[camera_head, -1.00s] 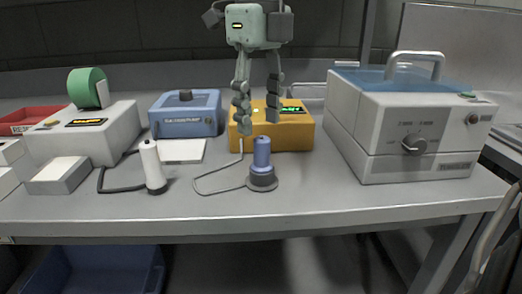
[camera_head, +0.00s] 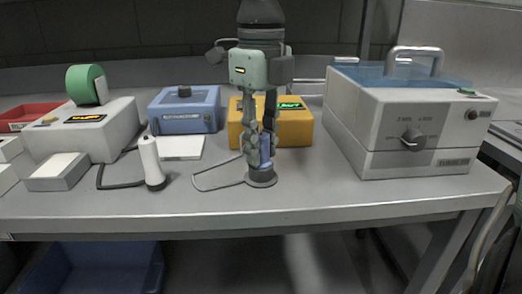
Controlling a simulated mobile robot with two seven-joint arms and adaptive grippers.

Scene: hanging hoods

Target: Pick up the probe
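A blue cylindrical probe (camera_head: 266,153) stands upright on a dark round base on the grey bench, with a thin cable looping to its left. My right gripper (camera_head: 260,150) points down from above with its fingers around the probe's upper part. The fingers look closed against its sides and hide part of it. A white cylindrical probe (camera_head: 151,160) stands to the left on a small dark base, with a dark cable. My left gripper is not in view.
A yellow box (camera_head: 294,127) with a green display stands just behind the blue probe. A blue box (camera_head: 186,112) and a white device (camera_head: 85,135) are to the left. A large white unit (camera_head: 400,135) stands right. The bench front (camera_head: 330,192) is clear.

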